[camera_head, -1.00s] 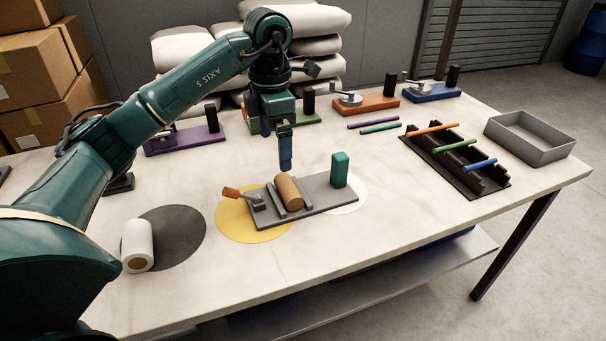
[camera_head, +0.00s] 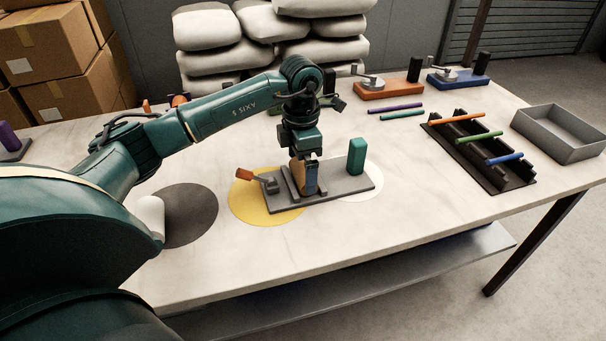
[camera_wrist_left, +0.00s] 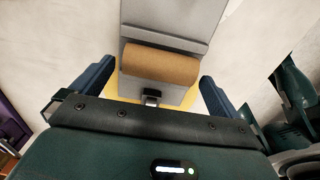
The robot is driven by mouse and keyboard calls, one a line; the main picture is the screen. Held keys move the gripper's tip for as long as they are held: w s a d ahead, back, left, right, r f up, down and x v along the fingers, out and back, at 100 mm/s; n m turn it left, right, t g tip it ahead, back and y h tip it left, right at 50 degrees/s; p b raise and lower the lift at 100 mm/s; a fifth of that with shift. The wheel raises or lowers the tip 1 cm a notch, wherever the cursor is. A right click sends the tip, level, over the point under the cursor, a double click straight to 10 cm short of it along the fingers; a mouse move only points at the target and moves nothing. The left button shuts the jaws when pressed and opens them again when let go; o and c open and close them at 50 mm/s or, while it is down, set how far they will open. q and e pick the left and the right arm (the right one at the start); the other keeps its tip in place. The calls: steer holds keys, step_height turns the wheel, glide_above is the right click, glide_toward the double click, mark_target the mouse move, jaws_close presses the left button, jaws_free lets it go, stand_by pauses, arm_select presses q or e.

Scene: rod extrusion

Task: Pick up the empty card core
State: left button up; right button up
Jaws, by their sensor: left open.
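The empty card core (camera_head: 297,181) is a brown tube lying on a grey fixture (camera_head: 348,184). It also shows in the left wrist view (camera_wrist_left: 160,64), lying across the picture between the fingers. My left gripper (camera_head: 308,190) is lowered at the core and partly hides it in the head view. In the left wrist view the gripper (camera_wrist_left: 155,84) is open, one blue finger beyond each end of the core, with gaps left at both ends. My right gripper is not in view.
A white roll (camera_head: 151,217) stands by a dark disc (camera_head: 188,222), partly hidden by my arm. A yellow disc (camera_head: 262,211) lies under the fixture. A black rack (camera_head: 453,159) with coloured rods and a grey tray (camera_head: 553,148) are at right. The front table strip is clear.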

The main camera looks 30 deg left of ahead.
arm_select(q)
steer(key=shift+f, duration=0.9)
steer(key=shift+c, duration=0.2)
steer(key=c, duration=0.8)
steer(key=shift+r, duration=0.1)
steer(key=shift+c, duration=0.2)
